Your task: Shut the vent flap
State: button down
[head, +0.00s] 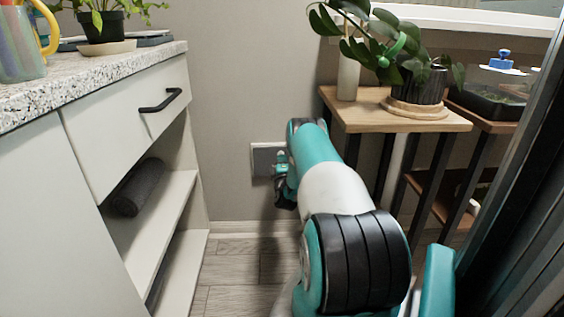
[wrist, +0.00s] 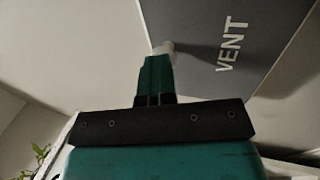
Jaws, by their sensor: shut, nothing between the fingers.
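The vent flap (head: 263,162) is a dark grey panel in a pale frame, low on the back wall. In the wrist view the flap (wrist: 262,45) fills the upper right and carries the word VENT in white. My gripper (head: 279,170) is in front of the flap's right part in the head view and hides some of it.
A cabinet (head: 140,125) with a speckled top, a drawer and open shelves holding a dark roll (head: 138,187) stands at left. A wooden plant stand (head: 372,118) with a potted plant (head: 425,83) stands at right. Bare floor (head: 240,270) lies between them.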

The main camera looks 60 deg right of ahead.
jog(key=shift+w+r, duration=0.25)
jog(key=shift+r, duration=0.15)
jog(key=shift+s+a+p, duration=0.1)
jog(key=shift+a+p, duration=0.15)
jog(key=shift+p, duration=0.2)
jog(key=s+r+p+v, duration=0.1)
jog(key=r+p+v, duration=0.1)
jog(key=p+v, duration=0.5)
jog(key=shift+r+v, duration=0.3)
jog(key=shift+v, duration=3)
jog(key=shift+w+a, duration=0.15)
